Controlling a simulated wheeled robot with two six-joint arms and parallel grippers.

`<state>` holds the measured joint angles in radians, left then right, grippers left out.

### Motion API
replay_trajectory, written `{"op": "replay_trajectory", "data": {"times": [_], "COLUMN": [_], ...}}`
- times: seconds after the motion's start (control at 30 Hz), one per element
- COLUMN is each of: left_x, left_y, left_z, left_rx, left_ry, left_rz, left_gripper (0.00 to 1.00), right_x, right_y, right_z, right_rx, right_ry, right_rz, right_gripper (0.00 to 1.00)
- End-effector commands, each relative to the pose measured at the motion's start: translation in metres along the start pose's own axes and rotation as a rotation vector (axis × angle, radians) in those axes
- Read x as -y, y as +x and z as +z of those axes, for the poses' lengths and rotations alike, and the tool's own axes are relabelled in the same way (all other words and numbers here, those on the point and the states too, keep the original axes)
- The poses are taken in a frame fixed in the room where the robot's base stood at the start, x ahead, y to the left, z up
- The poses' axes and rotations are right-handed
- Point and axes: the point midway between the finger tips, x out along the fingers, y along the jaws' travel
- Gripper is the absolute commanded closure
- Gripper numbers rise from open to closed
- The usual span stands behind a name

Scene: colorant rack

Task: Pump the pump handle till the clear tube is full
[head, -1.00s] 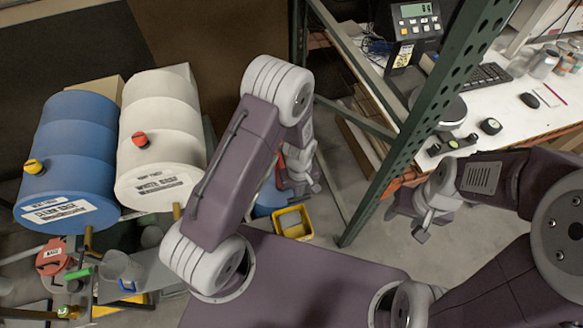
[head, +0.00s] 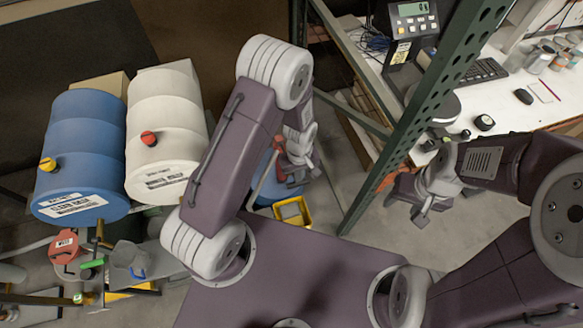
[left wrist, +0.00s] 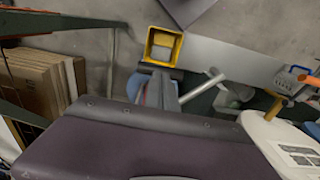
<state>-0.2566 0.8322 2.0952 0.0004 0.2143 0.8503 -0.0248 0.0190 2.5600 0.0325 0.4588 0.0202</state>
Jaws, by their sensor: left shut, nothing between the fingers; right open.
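My left gripper (head: 300,178) is shut and empty, hanging beyond my left arm. A thin reddish rod (head: 262,178) and a blue container (head: 268,190) show just left of it, partly hidden by my arm; I cannot tell whether the rod is the pump handle. A pale rod (left wrist: 203,85) lies beside a blue shape (left wrist: 137,86) in the left wrist view. I cannot make out the clear tube or its level. My right gripper (head: 422,212) is open and empty, in front of the green post.
A blue drum (head: 82,150) and a white drum (head: 165,130) lie at the left. Below them are a red-lidded can (head: 66,246) and grey pitcher (head: 128,260). A yellow bin (head: 293,211) stands on the floor. A green rack post (head: 425,110) stands before the white bench (head: 505,105).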

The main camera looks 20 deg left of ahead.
Motion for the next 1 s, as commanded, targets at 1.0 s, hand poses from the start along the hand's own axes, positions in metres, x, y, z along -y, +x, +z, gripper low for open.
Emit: {"op": "replay_trajectory", "data": {"times": [1.0], "left_x": [0.000], "left_y": [0.011], "left_z": [0.000], "left_rx": [0.000], "left_ry": [0.000], "left_rz": [0.000], "left_gripper": [1.00], "right_x": [0.000], "right_y": [0.009], "right_z": [0.001], "right_rx": [0.000], "right_ry": [0.000], "right_rz": [0.000], "right_gripper": [0.48]}}
